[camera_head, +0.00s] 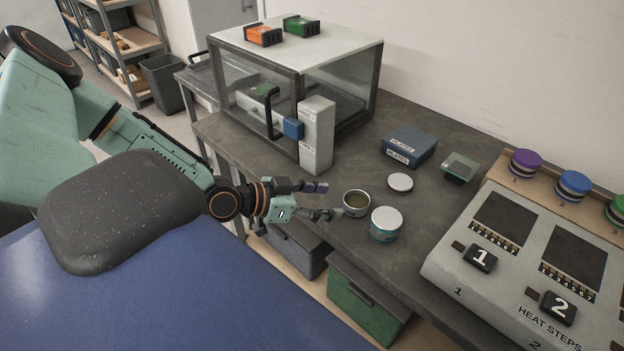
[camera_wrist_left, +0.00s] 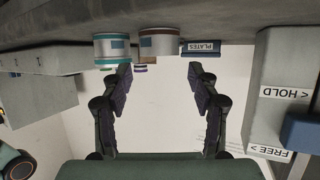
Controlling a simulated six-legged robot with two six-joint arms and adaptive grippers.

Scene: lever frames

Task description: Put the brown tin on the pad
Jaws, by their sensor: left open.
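The brown tin (camera_wrist_left: 159,43) hangs from the top in the upside-down left wrist view, beside a teal-banded tin (camera_wrist_left: 112,48). In the head view it appears to be the open, lidless tin (camera_head: 356,204), upright on the dark bench. The teal tin (camera_head: 386,225) stands just in front of it with a white top. My left gripper (camera_head: 328,201) is open and empty, just left of the open tin, fingers pointing toward it. Its two fingers also show in the left wrist view (camera_wrist_left: 160,78). I cannot tell for sure which surface is the pad. My right gripper is out of view.
A loose white lid (camera_head: 400,183), a blue PLATES box (camera_head: 409,146) and a small glass-topped stand (camera_head: 460,166) are behind the tins. A clear-walled cabinet (camera_head: 330,49) with a grey lever block (camera_head: 317,135) stands behind my gripper. A heat-steps panel (camera_head: 530,260) fills the right.

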